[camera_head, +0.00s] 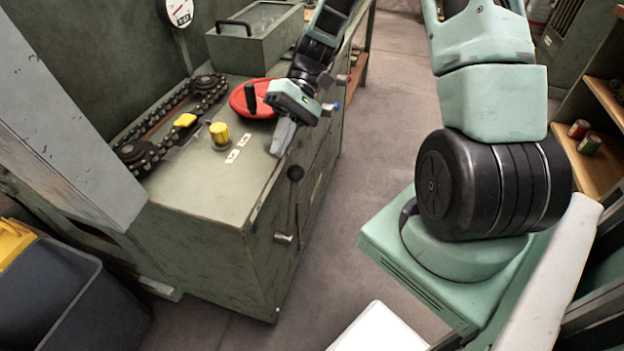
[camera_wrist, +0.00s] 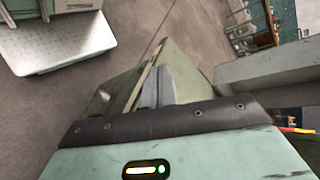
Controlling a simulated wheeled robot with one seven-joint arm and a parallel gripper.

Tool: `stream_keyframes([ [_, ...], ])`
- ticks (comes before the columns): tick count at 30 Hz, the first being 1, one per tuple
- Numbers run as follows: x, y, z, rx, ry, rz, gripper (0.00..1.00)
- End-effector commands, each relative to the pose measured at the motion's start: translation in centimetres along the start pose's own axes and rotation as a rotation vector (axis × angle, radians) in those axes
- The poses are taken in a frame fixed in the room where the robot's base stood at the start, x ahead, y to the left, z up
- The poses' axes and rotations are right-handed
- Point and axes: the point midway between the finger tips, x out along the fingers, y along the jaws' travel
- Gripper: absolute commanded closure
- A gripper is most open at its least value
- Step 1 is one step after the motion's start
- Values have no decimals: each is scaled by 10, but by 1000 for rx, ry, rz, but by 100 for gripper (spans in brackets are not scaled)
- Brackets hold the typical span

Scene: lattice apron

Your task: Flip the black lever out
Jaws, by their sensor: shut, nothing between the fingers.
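The black lever (camera_head: 295,173) is on the front face of the green cabinet, near its top edge. Its round black knob is up and a thin dark rod runs down from it, close along the face. My gripper (camera_head: 282,148) points down over the cabinet's front top edge, just above and slightly left of the knob, with a small gap in the picture. The grey fingers are shut together and empty. They also show in the wrist view (camera_wrist: 157,88), against the cabinet. I cannot make out the lever for sure in the wrist view.
The cabinet top (camera_head: 205,185) carries a red handwheel (camera_head: 240,105), a yellow knob (camera_head: 219,133), a chain drive (camera_head: 165,120) and a green box (camera_head: 255,35). A short metal peg (camera_head: 283,238) sticks out below the lever. Open floor (camera_head: 350,220) lies before the cabinet.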

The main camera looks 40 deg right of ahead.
Motion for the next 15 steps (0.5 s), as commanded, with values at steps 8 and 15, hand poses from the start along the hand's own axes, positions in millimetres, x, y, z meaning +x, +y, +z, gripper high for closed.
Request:
stream_keyframes([
  [8,-29,119,-43,36,182,-407,100],
  [15,-57,218,-52,6,409,-719,100],
])
